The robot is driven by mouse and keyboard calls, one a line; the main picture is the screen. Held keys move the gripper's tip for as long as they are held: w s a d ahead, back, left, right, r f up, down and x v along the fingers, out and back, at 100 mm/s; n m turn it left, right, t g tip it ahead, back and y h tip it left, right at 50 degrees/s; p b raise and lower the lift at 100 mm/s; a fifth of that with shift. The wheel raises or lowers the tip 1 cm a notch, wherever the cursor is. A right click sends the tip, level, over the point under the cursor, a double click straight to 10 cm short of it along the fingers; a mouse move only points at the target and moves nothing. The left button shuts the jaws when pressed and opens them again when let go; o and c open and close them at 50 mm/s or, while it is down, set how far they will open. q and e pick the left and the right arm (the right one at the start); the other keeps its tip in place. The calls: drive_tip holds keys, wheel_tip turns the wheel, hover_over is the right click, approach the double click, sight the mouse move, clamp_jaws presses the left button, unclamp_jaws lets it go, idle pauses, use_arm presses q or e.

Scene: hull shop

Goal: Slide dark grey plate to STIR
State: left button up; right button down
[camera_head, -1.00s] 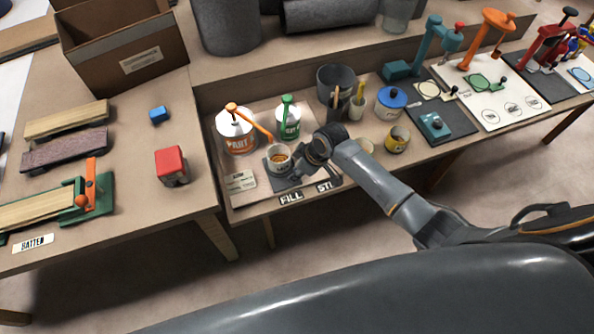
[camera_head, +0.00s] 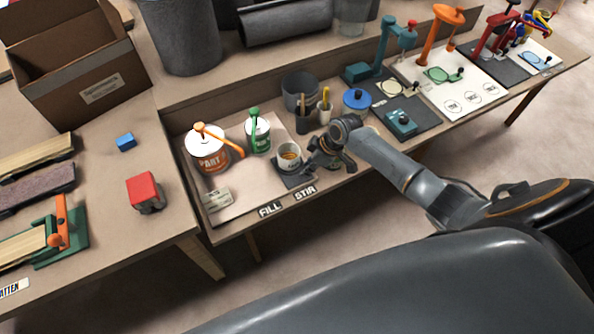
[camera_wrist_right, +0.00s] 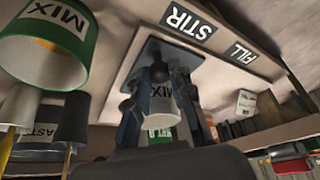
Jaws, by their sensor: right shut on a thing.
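The dark grey plate (camera_head: 297,180) lies on the bench tray, directly behind the STIR label (camera_head: 304,193) in the head view. A pale cup (camera_head: 289,156) with amber contents stands on it. My right gripper (camera_head: 324,158) is at the plate's right side. The plate (camera_wrist_right: 172,54) also shows there beside the STIR label (camera_wrist_right: 189,22), and the MIX cup (camera_wrist_right: 160,108) is partly hidden behind the fingers. My left gripper is not in view.
The FILL label (camera_head: 270,209) is left of STIR. An orange-pumped can (camera_head: 207,152) and a green-pumped can (camera_head: 257,134) stand behind and left of the cup. A dark bin (camera_head: 300,88), tool holders and a blue-lidded tub (camera_head: 357,98) stand behind my right gripper.

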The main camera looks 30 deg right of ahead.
drive_tip(key=shift+d, duration=0.3)
drive_tip(key=c, duration=1.2)
unclamp_jaws()
drive_tip(key=v, duration=1.2)
drive_tip(key=shift+w, duration=0.1)
drive_tip(key=shift+a, duration=0.1)
